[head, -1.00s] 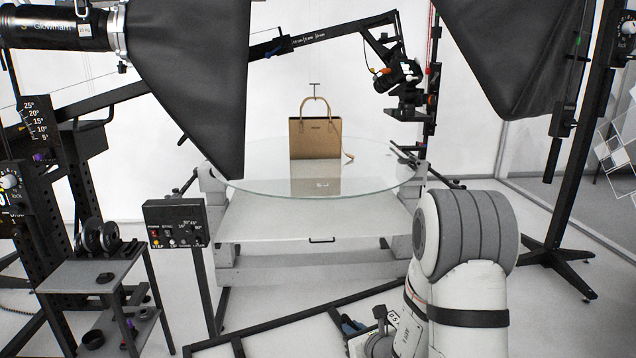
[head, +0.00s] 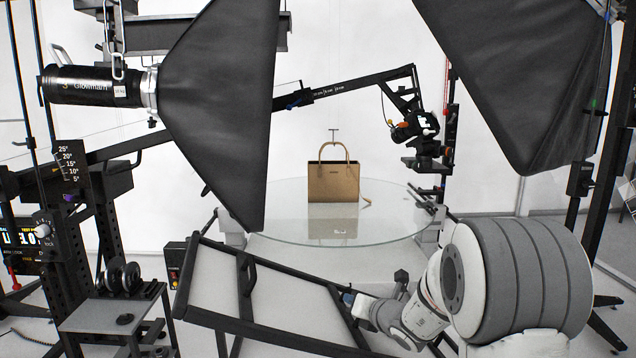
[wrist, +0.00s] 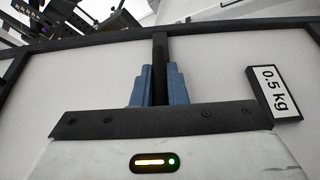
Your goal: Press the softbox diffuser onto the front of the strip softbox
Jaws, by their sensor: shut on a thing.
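The diffuser (head: 215,285) is a flat pale panel in a black frame with cross bars, tilted low in front of the turntable in the head view. My gripper (head: 347,298) is shut on a black bar of it. In the wrist view its blue fingers (wrist: 160,85) clasp the bar, with the pale panel (wrist: 220,75) on both sides. A black softbox (head: 222,105) on a lamp hangs at upper left, another (head: 520,75) at upper right. I cannot tell which is the strip softbox. Their front faces are hidden. The diffuser is apart from both.
A glass turntable (head: 285,228) with a tan handbag (head: 334,183) stands behind the diffuser. A camera boom (head: 350,85) reaches over it. A small cart (head: 100,315) and a control box (head: 175,262) stand at left. Stand legs (head: 610,325) are at lower right.

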